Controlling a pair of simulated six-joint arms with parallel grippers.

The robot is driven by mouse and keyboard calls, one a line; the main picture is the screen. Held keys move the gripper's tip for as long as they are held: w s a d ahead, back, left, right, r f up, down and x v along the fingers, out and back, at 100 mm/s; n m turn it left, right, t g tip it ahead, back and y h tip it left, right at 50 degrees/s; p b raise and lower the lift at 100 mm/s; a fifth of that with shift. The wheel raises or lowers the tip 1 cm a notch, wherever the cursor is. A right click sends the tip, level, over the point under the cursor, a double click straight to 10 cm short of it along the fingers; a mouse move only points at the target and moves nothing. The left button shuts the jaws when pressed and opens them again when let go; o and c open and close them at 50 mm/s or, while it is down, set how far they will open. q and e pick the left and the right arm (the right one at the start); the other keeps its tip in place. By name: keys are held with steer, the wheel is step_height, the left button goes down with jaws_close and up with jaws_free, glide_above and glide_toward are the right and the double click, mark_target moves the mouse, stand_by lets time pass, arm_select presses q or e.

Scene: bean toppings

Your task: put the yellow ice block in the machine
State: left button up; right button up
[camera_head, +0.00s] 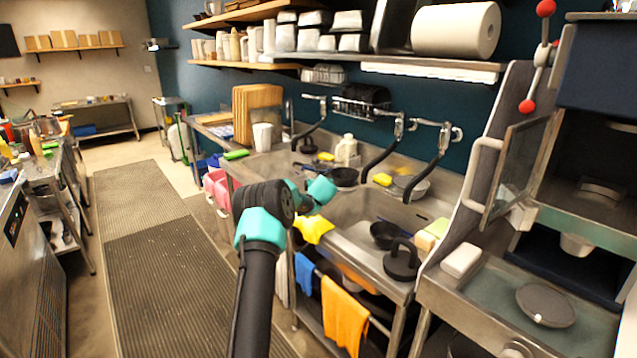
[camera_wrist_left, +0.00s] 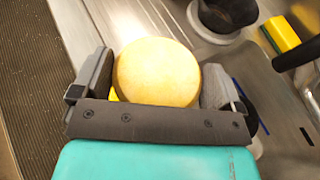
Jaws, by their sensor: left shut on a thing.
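My left gripper (camera_head: 322,190) is over the near left edge of the sink counter, left of the machine. In the left wrist view its two fingers (camera_wrist_left: 156,84) are on either side of the round, pale yellow ice block (camera_wrist_left: 158,70) and hold it. My right gripper is not in view.
The steel sink (camera_head: 350,213) lies between the gripper and the machine. Black faucet arms (camera_head: 426,176) rise over it. A black round tool (camera_head: 401,262), a dark bowl (camera_head: 386,235) and sponges sit around it.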

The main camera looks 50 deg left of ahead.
arm_select(q)
steer(key=s+d, duration=0.5)
steer(key=shift+d+r, duration=0.35)
steer(key=shift+r, duration=0.1)
steer(key=shift+a, duration=0.1)
stand_by(0.4)
